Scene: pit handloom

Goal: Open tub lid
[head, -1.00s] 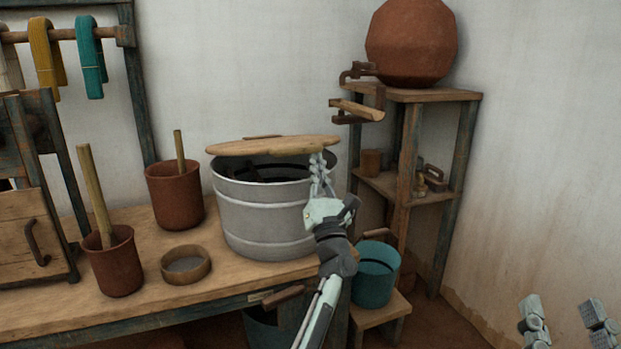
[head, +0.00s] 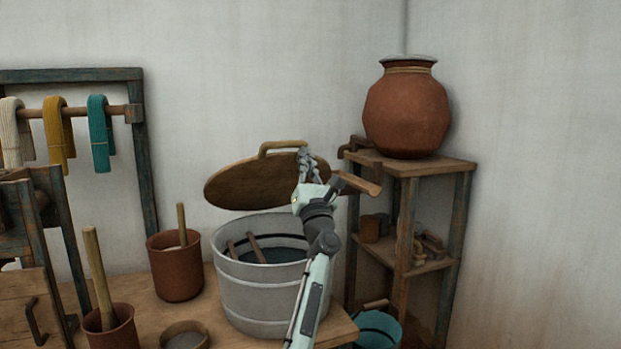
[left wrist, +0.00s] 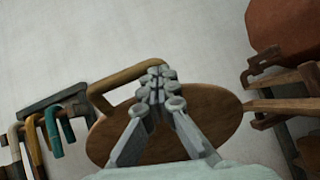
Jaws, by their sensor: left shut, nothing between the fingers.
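The round wooden tub lid (head: 245,185) is raised and steeply tilted above the back of the grey metal tub (head: 262,296). Its pale handle (head: 284,146) is at its upper edge. The tub's mouth shows dark liquid and wooden sticks inside. My left gripper (head: 306,158) is shut beside the right end of the handle, at the lid's upper right. In the left wrist view, its closed fingertips (left wrist: 157,75) are in front of the lid (left wrist: 200,118), by the handle (left wrist: 118,80), with nothing seen between them. My right gripper is out of view.
Two brown pots (head: 176,266) with sticks and a small bowl (head: 185,335) stand left of the tub on the bench. A shelf (head: 405,215) with a clay jar (head: 407,108) stands at the right. A teal bucket (head: 375,328) is below.

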